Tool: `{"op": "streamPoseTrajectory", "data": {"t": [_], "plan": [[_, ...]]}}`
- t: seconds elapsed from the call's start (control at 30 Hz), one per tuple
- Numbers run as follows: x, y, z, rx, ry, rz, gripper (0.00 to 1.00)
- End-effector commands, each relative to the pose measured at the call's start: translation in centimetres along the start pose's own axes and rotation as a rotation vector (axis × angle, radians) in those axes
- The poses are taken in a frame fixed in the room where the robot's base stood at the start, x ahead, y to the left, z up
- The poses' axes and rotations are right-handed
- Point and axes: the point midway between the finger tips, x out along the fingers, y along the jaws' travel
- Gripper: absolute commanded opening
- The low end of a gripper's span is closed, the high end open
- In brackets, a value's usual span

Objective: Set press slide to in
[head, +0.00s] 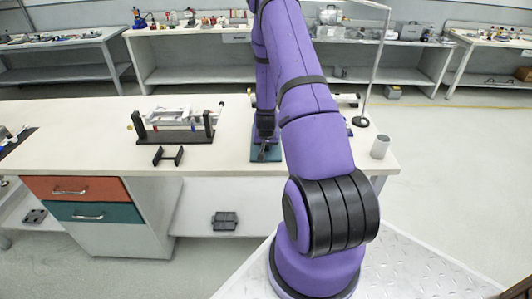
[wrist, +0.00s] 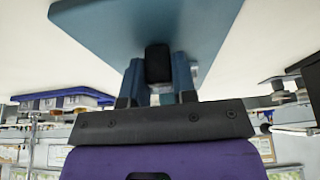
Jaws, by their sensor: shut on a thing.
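The press shows as a flat teal base (head: 257,158) on the bench, mostly behind my arm in the head view. The same teal base (wrist: 120,35) fills the upper middle of the wrist view. A black block (wrist: 158,62), which looks like the slide's handle, stands out from the base. My gripper (wrist: 158,78) has one finger on each side of the block and is shut on it. In the head view my gripper (head: 265,142) points down at the base. The slide's track and how far in it sits are hidden.
Left of the press, a dark stand (head: 175,136) holds a light mechanism, with a small black bracket (head: 168,156) before it. A thin pole with a round foot (head: 359,122) rises behind my arm.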

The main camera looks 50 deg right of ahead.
Motion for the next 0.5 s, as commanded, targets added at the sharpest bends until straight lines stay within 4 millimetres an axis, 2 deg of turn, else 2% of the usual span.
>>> {"op": "streamPoseTrajectory", "data": {"t": [0.03,0.17,0.5], "plan": [[0.4,0.0,-0.9,0.000,0.001,0.000,0.00],[1.0,0.0,-2.3,0.000,0.001,0.000,0.00],[1.1,0.0,-2.8,0.000,0.004,0.000,0.00]]}}
